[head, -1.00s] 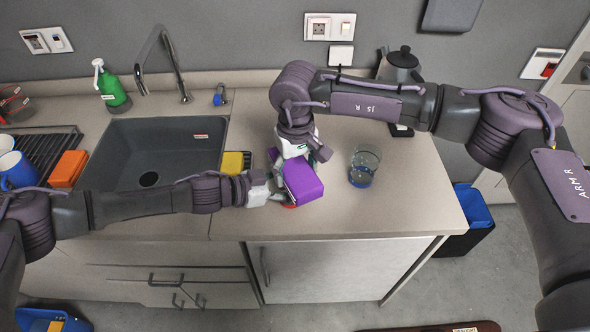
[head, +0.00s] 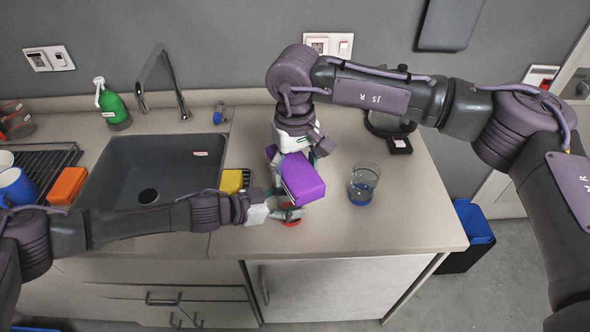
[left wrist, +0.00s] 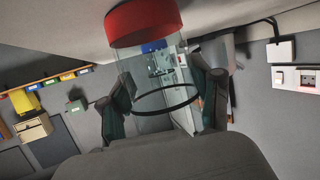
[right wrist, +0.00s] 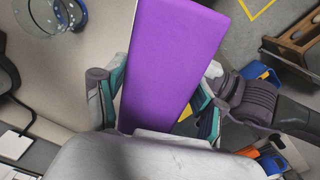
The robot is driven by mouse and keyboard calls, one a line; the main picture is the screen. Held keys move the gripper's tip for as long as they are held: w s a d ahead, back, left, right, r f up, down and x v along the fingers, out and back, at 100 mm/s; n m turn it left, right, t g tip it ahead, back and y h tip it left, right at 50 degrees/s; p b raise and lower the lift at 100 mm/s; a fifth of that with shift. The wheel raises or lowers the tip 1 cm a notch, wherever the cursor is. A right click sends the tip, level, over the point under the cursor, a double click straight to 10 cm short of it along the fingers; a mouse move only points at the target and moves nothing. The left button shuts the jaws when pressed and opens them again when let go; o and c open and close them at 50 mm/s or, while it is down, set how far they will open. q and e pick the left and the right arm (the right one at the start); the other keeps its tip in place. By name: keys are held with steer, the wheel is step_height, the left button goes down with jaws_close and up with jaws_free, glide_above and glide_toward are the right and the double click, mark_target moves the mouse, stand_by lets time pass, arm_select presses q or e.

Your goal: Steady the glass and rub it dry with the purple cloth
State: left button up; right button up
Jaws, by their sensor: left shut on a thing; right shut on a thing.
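The purple cloth (head: 303,178) looks like a thick folded pad. My right gripper (head: 292,152) is shut on it above the counter; the pad also fills the middle of the right wrist view (right wrist: 172,65). A clear glass with a red base (left wrist: 143,22) stands between the fingers of my left gripper (left wrist: 165,100), which is shut on it. In the head view my left gripper (head: 287,213) is low at the counter, with the red base (head: 291,223) just showing. The cloth hides most of this glass there; I cannot tell whether they touch.
A second glass with a blue base (head: 363,185) stands to the right on the counter. A yellow sponge (head: 232,181) lies left of the grippers, beside the sink (head: 150,170). A kettle (head: 390,120) stands behind. The right part of the counter (head: 415,215) is clear.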

arm_select(q)
steer(key=o, duration=1.4)
steer(key=v, duration=1.2)
